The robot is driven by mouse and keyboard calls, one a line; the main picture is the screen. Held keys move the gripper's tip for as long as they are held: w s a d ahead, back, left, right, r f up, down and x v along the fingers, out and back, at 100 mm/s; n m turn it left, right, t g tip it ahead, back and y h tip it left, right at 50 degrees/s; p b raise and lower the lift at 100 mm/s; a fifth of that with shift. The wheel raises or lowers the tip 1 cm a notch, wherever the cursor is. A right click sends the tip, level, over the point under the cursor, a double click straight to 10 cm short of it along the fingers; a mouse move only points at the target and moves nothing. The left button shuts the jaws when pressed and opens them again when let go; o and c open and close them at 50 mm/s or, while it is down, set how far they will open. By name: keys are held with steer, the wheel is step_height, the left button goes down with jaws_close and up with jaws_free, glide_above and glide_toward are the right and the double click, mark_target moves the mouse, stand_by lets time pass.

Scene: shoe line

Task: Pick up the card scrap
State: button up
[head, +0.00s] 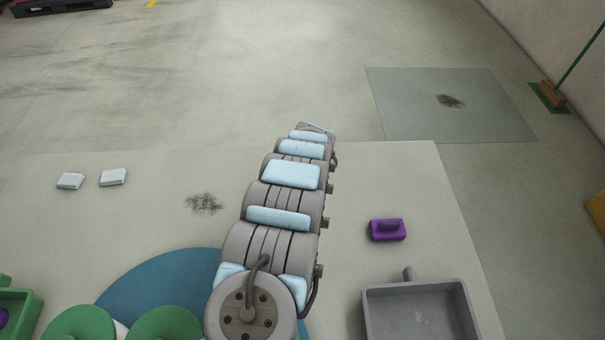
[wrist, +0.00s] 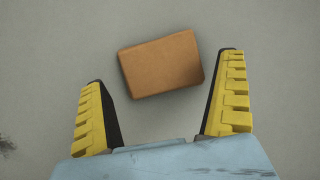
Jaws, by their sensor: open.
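A brown rectangular block, which looks like the card scrap (wrist: 161,64), lies on the grey surface in the wrist view, slightly tilted. My gripper (wrist: 168,85) is open and empty, with its yellow and black fingers spread wide. The scrap is ahead of and between the lines of the two fingers, with its near edge just past or level with the fingertips; I cannot tell the height above it. In the head view my arm runs up the middle, and the scrap and the gripper's fingers are hidden behind it.
Two white blocks (head: 113,177) lie at the left on the pale surface, near a dark smudge (head: 204,203). A purple brush-like block (head: 387,229) and a grey dustpan-like tray (head: 416,288) are at the right. A broom (head: 552,95) stands at the far right. The floor beyond is mostly clear.

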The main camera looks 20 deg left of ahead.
steer(key=shift+b+x, duration=0.4)
steer(key=shift+x, duration=0.6)
steer(key=c, duration=0.7)
steer(key=shift+c, duration=0.3)
